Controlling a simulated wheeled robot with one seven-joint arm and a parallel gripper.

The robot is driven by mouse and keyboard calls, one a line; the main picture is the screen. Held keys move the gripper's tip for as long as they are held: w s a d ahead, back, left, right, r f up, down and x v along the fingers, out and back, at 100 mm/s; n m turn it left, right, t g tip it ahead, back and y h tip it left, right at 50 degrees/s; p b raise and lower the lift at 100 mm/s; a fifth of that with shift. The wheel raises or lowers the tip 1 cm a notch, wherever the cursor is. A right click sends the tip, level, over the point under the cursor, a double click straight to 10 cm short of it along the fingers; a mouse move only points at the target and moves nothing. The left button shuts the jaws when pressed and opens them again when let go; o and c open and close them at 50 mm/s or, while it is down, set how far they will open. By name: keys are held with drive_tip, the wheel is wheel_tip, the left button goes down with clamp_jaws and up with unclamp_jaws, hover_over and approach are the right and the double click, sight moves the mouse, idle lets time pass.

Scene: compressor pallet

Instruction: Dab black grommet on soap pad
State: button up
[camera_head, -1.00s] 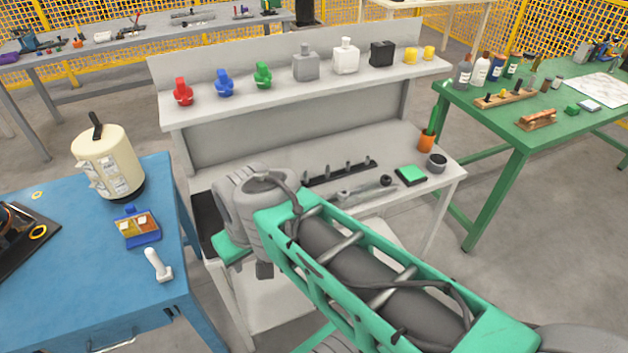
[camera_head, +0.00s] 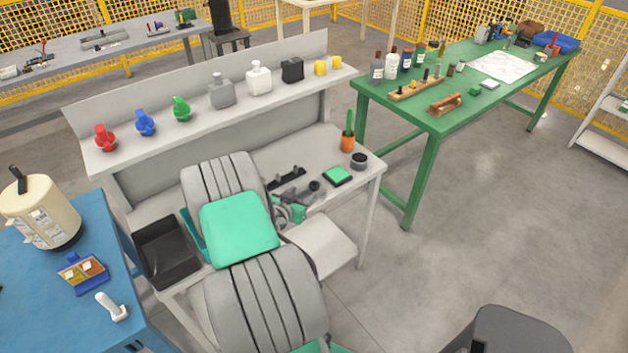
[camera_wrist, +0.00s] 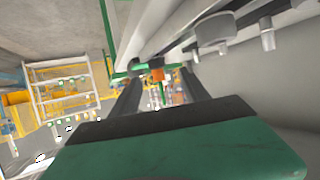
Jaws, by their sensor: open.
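The green pad in a black tray (camera_head: 337,176), which looks like the soap pad, lies on the right part of the white bench. A dark round ring-like piece (camera_head: 359,160) sits just behind it to the right; I cannot tell whether it is the black grommet. A black rack (camera_head: 287,178) is partly covered there.
An orange cup (camera_head: 348,142) with a green item stands behind the pad. The raised shelf (camera_head: 105,162) holds red, blue and green pieces, bottles and yellow pieces. A black bin (camera_head: 167,252) is at the bench's left. Blue and green tables (camera_head: 480,110) flank the bench.

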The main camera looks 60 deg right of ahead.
sight(315, 184)
drive_tip(key=x, duration=0.2)
drive_tip(key=p+x, duration=0.1)
drive_tip(key=x, duration=0.2)
drive_tip(key=p+x, duration=0.1)
drive_tip(key=x, duration=0.1)
drive_tip(key=shift+s+d, duration=0.3)
drive_tip(key=shift+s, duration=0.05)
clamp_jaws()
